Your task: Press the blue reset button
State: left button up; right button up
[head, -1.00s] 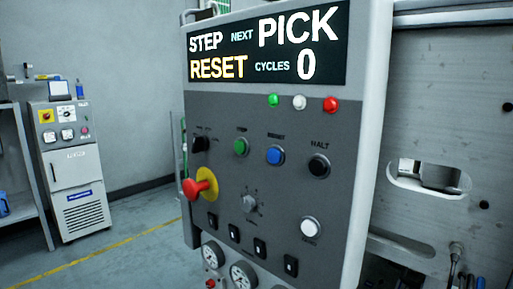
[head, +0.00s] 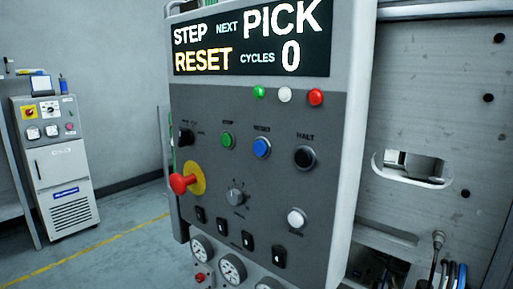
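The blue reset button (head: 262,147) sits in the upper middle of the grey control panel (head: 270,190), under a small label reading RESET. A green button (head: 228,140) is to its left and a black button (head: 304,157) labelled HALT is to its right. The display (head: 250,45) above reads STEP RESET, NEXT PICK, CYCLES 0. Neither of my grippers shows in the head view, and nothing covers the blue button.
A red mushroom knob (head: 182,184) on a yellow disc sticks out at the panel's left. A selector knob (head: 235,197), a white button (head: 296,218) and several black switches are lower. Gauges (head: 232,268) are below. A white cabinet (head: 62,165) stands far left; floor between is clear.

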aim_at(261, 149)
jog(key=j+z, duration=0.4)
jog(key=j, duration=0.2)
jog(key=j+z, duration=0.45)
jog(key=j, duration=0.2)
jog(key=k+j+z, duration=0.1)
jog(key=j+z, duration=0.3)
jog(key=j, duration=0.2)
